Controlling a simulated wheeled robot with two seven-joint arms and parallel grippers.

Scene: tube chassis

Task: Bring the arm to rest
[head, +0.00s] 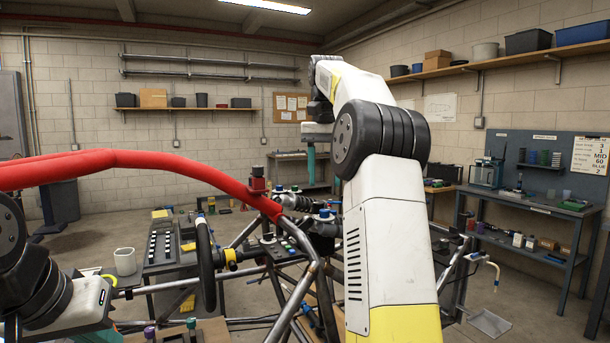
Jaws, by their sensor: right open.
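My right arm rises through the right middle of the head view, white with a black joint and a yellow lower part. Its gripper (321,165) hangs down beyond the black joint, with teal fingers apart. It is partly hidden by the arm. I see nothing held between the fingers. Links of my left arm show at the lower left edge; its gripper is not in view.
The tube chassis (304,283) stands below and in front, with a black steering wheel (205,262). A thick red tube (150,160) arches across the left. A workbench (525,212) stands at right. Wall shelves (495,63) hold bins.

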